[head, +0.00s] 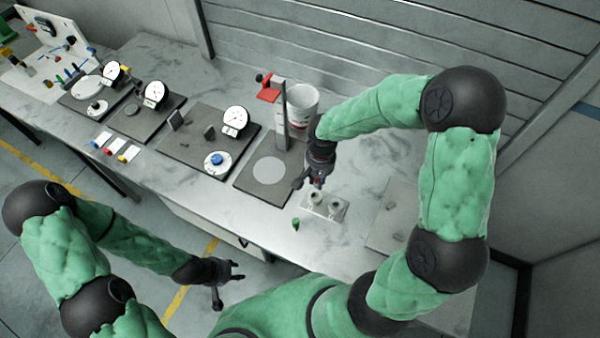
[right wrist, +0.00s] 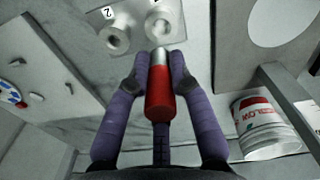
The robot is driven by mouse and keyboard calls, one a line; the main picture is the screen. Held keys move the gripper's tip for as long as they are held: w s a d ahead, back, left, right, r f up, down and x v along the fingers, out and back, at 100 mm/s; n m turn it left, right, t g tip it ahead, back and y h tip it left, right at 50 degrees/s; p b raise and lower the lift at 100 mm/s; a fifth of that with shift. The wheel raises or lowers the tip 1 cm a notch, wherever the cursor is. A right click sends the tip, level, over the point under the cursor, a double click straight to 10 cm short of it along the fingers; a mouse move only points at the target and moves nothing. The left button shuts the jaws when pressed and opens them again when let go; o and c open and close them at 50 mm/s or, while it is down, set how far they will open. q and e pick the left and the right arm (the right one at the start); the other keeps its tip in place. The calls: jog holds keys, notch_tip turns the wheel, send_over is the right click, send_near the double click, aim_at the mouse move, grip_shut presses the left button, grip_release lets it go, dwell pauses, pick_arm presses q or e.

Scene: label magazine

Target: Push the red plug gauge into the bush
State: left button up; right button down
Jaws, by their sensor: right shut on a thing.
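The red plug gauge (right wrist: 160,90) has a red handle and a bare metal end. My right gripper (right wrist: 155,72) is shut on it, with a finger on each side, and its metal end points away from the wrist. In the head view my right gripper (head: 318,183) is just above and behind a pale block (head: 340,211) with two bushes. In the right wrist view one bush (right wrist: 115,41) is beside a mark 2, and the other bush (right wrist: 159,28) is nearly in line with the gauge. The metal end appears outside both bushes. My left gripper (head: 228,274) is open and empty, off the table's front.
A small green object (head: 296,224) lies left of the block near the front edge. A dark plate with a grey disc (head: 269,171), an upright post (head: 283,118) and a white bucket (head: 303,102) stand behind. Dial gauge stations (head: 235,118) fill the left.

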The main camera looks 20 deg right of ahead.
jog(key=shift+w+a, duration=0.1)
jog(key=shift+a, duration=0.1)
pick_arm(q)
jog(key=shift+a+r, duration=0.2)
jog(key=shift+a, duration=0.15)
pick_arm(e)
jog(key=shift+d, duration=0.1)
pick_arm(q)
jog(key=shift+f, duration=0.15)
notch_tip(320, 180, down, 6)
jog(key=b, duration=0.6)
pick_arm(e)
send_over(315, 191)
jog(key=s, duration=0.1)
jog(key=f, duration=0.5)
jog(key=shift+s+a+f, duration=0.2)
jog(key=shift+a+f, duration=0.1)
jog(key=shift+f, duration=0.1)
pick_arm(q)
jog(key=shift+f+b, duration=0.45)
jog(key=shift+b, duration=0.1)
dwell(0.6)
jog(key=shift+f+b, duration=1.2)
jog(key=shift+f, duration=0.05)
pick_arm(e)
jog(key=shift+f, duration=1.25)
jog(key=c, duration=1)
grip_release()
jog(key=shift+c, duration=0.2)
